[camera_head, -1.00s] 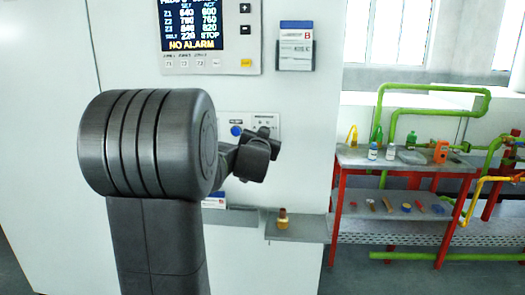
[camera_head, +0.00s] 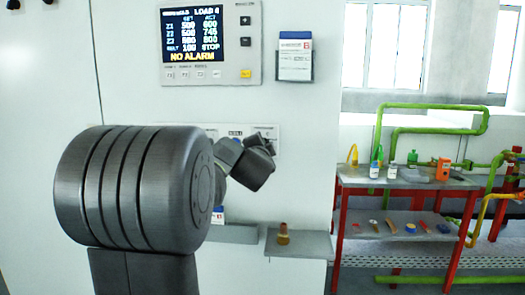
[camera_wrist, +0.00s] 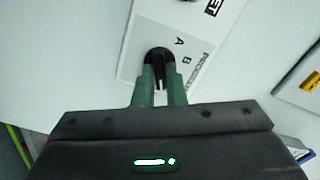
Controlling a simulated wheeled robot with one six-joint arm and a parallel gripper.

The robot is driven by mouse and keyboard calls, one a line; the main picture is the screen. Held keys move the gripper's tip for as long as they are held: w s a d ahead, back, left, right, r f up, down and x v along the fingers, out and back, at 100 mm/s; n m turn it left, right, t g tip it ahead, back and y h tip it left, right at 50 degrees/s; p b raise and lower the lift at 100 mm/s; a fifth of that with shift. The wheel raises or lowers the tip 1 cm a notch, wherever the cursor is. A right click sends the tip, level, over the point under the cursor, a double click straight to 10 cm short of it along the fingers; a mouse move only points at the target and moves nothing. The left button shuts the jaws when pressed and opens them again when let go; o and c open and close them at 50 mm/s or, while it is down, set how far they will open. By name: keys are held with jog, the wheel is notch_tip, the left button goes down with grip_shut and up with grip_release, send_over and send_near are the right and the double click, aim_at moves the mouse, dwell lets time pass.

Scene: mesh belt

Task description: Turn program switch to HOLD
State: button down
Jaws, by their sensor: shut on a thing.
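The program switch (camera_wrist: 157,54) is a round black knob on a white label plate (camera_wrist: 195,45) in the wrist view. The plate carries the letters A and B and partly hidden lettering. My gripper (camera_wrist: 160,78) has its two green fingers closed on the knob's sides; a light line shows on the knob between them. The HOLD mark cannot be made out. In the head view my gripper (camera_head: 262,150) is at the panel (camera_head: 271,132) below the display, and my arm hides most of the switch area.
The display (camera_head: 195,33) reads NO ALARM, with the belt at STOP. A card holder (camera_head: 295,56) hangs right of it. A small shelf (camera_head: 312,245) below holds a brass-coloured piece (camera_head: 283,234). A red-framed bench (camera_head: 410,178) stands at the right.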

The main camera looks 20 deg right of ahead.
jog(key=shift+m, duration=0.4)
jog(key=c, duration=1.5)
grip_release()
jog(key=shift+v, duration=6.85)
jog(key=shift+a, duration=0.1)
